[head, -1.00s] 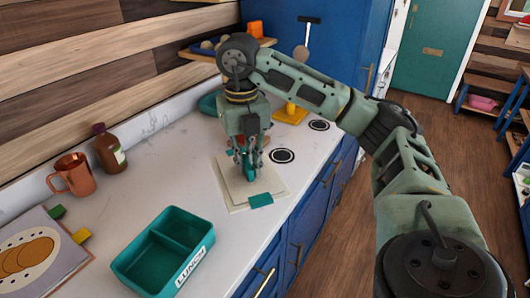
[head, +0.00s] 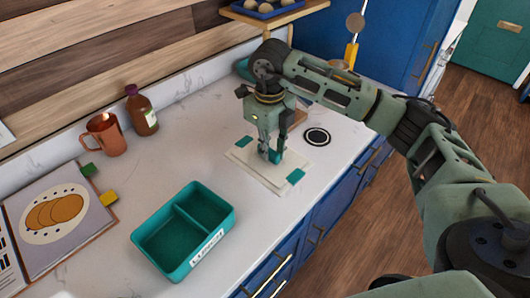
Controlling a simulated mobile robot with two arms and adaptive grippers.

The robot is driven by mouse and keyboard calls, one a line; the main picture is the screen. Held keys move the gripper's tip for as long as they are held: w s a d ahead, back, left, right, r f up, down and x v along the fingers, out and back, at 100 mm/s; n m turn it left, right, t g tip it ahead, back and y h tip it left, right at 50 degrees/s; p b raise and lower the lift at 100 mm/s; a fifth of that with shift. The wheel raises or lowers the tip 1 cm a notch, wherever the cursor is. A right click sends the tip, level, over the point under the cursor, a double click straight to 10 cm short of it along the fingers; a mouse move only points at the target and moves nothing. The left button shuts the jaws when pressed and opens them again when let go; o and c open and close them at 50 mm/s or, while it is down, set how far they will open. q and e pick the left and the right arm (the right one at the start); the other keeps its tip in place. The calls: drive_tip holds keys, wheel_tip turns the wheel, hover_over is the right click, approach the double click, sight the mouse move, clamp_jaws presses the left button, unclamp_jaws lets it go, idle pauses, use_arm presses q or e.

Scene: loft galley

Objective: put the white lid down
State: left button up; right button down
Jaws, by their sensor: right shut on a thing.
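The white lid (head: 262,168) is a flat, pale, square panel with teal tabs at its edges. It lies level, at or just above the counter, right of the teal lunch box (head: 152,238). I cannot tell whether its underside touches the counter. My right gripper (head: 273,157) points straight down over the lid's middle and is shut on a small teal part there, which the fingers partly hide. The lunch box is open, has two empty compartments and a LUNCH label on its front. My left gripper is not in view.
On the pale counter (head: 115,185) stand a copper mug (head: 105,135) and a brown bottle (head: 141,112). A picture book (head: 92,218) lies at left. A round black-ringed disc (head: 317,137) is right of the lid. The counter's front edge is close to the lid.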

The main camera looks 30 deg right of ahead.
drive_tip(key=shift+w+a+f, duration=0.25)
drive_tip(key=shift+w+f, duration=0.15)
drive_tip(key=shift+w, duration=0.2)
drive_tip(key=shift+f+p, duration=0.4)
wheel_tip(320, 180, down, 2)
drive_tip(key=shift+s+f+p, duration=0.1)
drive_tip(key=shift+f+p, duration=0.05)
drive_tip(key=shift+p, duration=0.35)
drive_tip(key=shift+f, duration=0.35)
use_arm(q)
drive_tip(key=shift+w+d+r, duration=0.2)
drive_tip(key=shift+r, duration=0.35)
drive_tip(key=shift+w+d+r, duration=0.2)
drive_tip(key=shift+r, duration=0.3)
use_arm(e)
drive_tip(key=shift+f, duration=0.15)
drive_tip(key=shift+f, duration=0.1)
drive_tip(key=c, duration=1.7)
unclamp_jaws()
drive_tip(key=shift+c, duration=0.2)
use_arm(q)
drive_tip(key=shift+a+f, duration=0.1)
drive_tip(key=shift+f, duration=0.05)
